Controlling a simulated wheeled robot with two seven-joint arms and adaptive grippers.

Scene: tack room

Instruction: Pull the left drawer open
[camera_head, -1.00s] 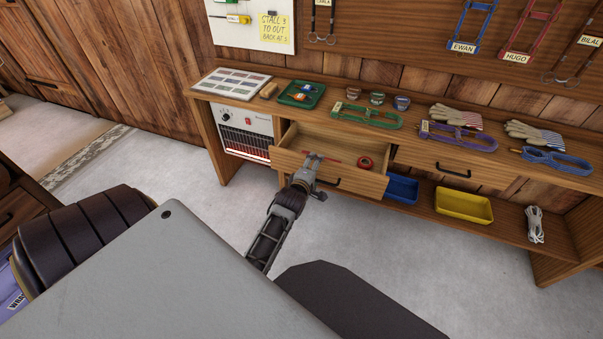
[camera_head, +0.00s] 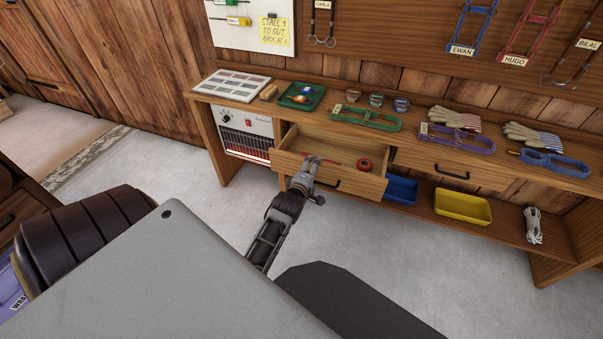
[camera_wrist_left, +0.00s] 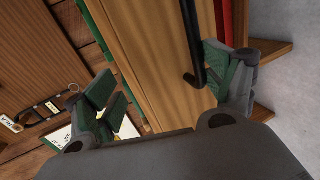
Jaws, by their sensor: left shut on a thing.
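The left drawer (camera_head: 290,163) of the wooden workbench stands open, with a red roll (camera_head: 365,165) and a thin red item inside. Its front carries a black bar handle (camera_head: 331,183), which also shows in the left wrist view (camera_wrist_left: 193,40). My left gripper (camera_head: 312,172) is at the drawer front, by the left part of the handle. In the left wrist view its fingers (camera_wrist_left: 165,90) stand wide apart, one on each side of the drawer front, with the handle close to the right finger. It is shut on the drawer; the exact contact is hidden. My right gripper is out of view.
The right drawer (camera_head: 430,164) is closed. A heater (camera_head: 245,132) stands left of the open drawer. Blue (camera_head: 401,190) and yellow (camera_head: 462,208) bins and a coiled rope (camera_head: 533,225) are on the lower shelf. The floor in front (camera_head: 430,250) is clear.

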